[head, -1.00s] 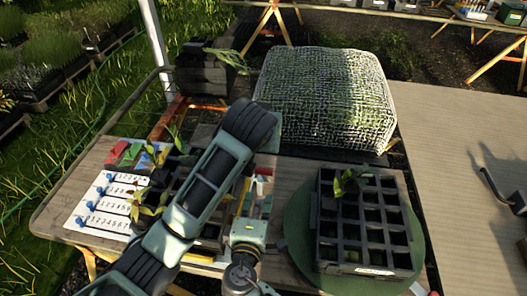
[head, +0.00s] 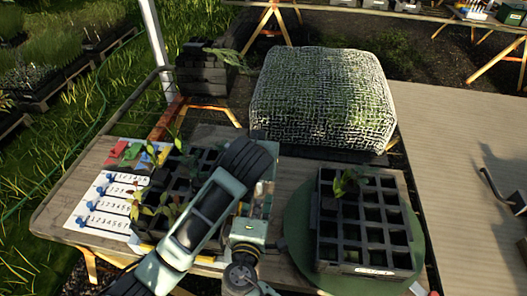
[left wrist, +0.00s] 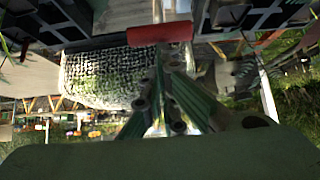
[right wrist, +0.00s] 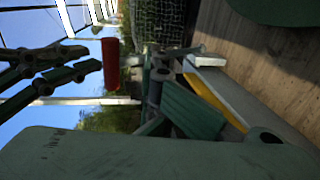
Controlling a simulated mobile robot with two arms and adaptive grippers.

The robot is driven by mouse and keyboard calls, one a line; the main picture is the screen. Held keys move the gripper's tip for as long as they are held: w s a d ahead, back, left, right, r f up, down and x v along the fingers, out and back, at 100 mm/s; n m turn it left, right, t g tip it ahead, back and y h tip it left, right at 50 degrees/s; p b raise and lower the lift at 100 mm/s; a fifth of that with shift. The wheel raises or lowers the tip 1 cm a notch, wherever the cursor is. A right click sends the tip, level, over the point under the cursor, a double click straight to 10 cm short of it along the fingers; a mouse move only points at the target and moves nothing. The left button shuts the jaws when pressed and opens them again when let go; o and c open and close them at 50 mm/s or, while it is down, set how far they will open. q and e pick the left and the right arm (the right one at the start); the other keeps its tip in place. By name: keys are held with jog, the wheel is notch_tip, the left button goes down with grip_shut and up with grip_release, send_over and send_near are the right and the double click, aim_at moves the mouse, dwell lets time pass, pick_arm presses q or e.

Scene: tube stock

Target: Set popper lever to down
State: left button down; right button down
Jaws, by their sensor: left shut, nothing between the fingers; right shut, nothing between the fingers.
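The popper lever's red handle (left wrist: 160,32) lies across the front of my left fingertips in the left wrist view. It also shows in the right wrist view (right wrist: 110,65), raised on a metal arm. My left gripper (left wrist: 160,70) is shut and empty, close to the handle; I cannot tell whether they touch. The right wrist view shows its dark linkage and fingers (right wrist: 50,75) on the sky side of the handle. My right gripper (head: 248,228) is shut and empty, low near the table's front. In the head view, my left arm hides the handle and most of the popper.
A dark plug tray with seedlings (head: 180,170) stands left of my arm, beside a white numbered board (head: 85,222). Another dark tray (head: 362,268) sits on a green round turntable (head: 295,225) to the right. A netted mound (head: 320,95) is behind.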

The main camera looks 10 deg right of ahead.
pick_arm(q)
jog(key=shift+s, duration=0.25)
jog(key=shift+f, duration=0.1)
pick_arm(e)
jog(key=c, duration=2.5)
grip_release()
jog(key=o, duration=0.9)
jog(key=shift+c, duration=0.2)
